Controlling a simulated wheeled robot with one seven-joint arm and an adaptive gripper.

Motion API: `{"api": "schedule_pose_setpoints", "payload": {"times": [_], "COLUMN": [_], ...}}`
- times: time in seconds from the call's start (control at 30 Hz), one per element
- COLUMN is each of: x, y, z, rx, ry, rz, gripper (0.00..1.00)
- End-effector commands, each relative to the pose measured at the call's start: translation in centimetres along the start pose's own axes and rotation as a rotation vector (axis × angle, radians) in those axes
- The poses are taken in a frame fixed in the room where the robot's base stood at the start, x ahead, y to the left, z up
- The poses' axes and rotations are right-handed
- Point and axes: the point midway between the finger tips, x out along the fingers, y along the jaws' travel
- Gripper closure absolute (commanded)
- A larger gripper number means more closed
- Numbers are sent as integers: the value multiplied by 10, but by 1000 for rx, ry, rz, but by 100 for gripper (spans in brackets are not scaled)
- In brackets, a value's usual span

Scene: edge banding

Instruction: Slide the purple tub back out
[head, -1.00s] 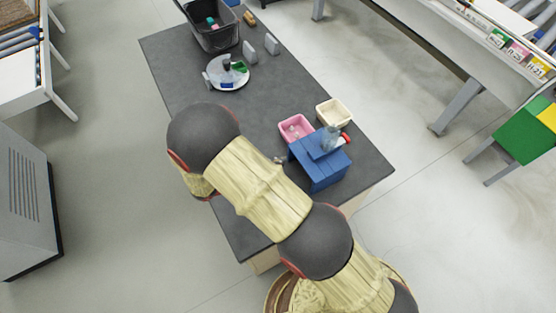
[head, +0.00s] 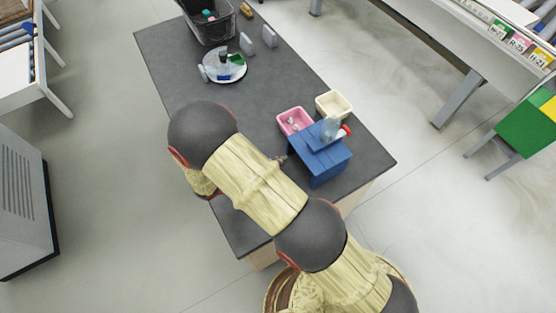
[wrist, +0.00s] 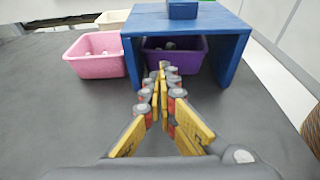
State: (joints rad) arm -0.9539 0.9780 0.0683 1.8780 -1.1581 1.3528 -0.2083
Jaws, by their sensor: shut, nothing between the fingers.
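The purple tub (wrist: 188,58) shows in the wrist view under the blue stand (wrist: 229,34), between its side panels. The head view does not show the tub; the blue stand (head: 325,162) covers that spot. My gripper (wrist: 163,68) is shut and empty, with its fingertips pointing at the stand's opening and overlapping the tub's near wall in the picture. I cannot tell whether they touch it. In the head view my arm hides most of the gripper; a small part shows left of the stand.
A pink tub (wrist: 97,55) stands just left of the stand, with a cream tub (head: 333,104) behind it.

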Motion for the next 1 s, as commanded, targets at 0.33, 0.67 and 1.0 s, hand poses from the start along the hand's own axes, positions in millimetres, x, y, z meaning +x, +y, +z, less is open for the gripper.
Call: {"api": "schedule_pose_setpoints", "payload": {"times": [0.33, 0.67, 1.0], "x": [9, 18, 36], "y": [0, 0, -1], "z": [-18, -31, -24], "rx": [-1, 1, 1], "ry": [0, 0, -1], "rz": [-1, -2, -3], "gripper": [100, 100, 100]}}
